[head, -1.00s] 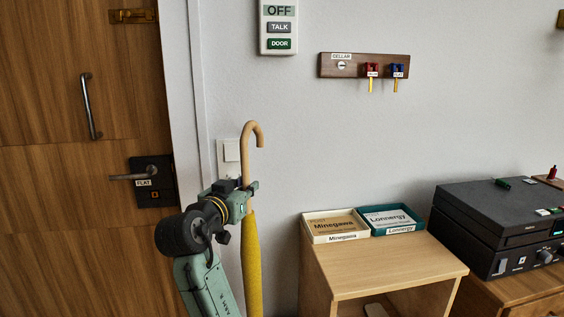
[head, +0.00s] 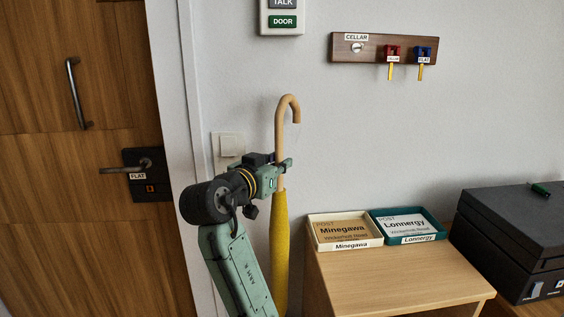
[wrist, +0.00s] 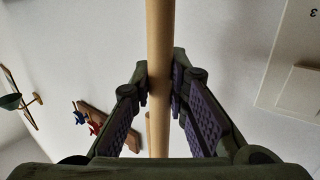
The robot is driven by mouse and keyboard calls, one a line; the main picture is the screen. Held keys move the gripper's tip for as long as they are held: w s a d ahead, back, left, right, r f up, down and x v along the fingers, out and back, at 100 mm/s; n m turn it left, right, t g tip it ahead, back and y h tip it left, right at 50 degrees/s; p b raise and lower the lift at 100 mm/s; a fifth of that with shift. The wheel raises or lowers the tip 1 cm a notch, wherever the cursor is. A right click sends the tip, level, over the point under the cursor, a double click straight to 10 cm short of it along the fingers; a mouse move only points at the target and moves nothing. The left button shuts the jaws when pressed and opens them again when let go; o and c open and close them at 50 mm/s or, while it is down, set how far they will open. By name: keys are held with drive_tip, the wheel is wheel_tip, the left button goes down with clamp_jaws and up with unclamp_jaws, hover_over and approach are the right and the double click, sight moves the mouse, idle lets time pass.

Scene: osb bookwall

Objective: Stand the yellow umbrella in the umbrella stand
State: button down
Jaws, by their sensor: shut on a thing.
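The yellow umbrella (head: 280,240) hangs upright in the head view, with a tan shaft and a hooked tan handle (head: 289,103) at the top. My gripper (head: 285,168) is shut on the shaft just above the yellow cloth. In the wrist view the shaft (wrist: 159,60) runs between the two fingers of my gripper (wrist: 160,85), which press on it from both sides. The umbrella's lower end is cut off by the bottom edge of the head view. The umbrella stand is not in view.
A wooden cabinet (head: 400,275) with two letter trays, cream (head: 345,244) and teal (head: 437,237), stands to the right. A dark case (head: 515,235) is beyond it. A wooden door (head: 75,235) is at left. A key board (head: 345,47) hangs on the wall.

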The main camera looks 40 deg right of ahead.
drive_tip(key=shift+f+b, duration=10.95)
drive_tip(key=shift+f, duration=4.45)
drive_tip(key=c, duration=1.5)
unclamp_jaws()
drive_tip(key=shift+f, duration=0.1)
drive_tip(key=shift+a, duration=0.1)
approach(275, 273)
drive_tip(key=shift+w+d, duration=0.1)
drive_tip(key=shift+d, duration=0.1)
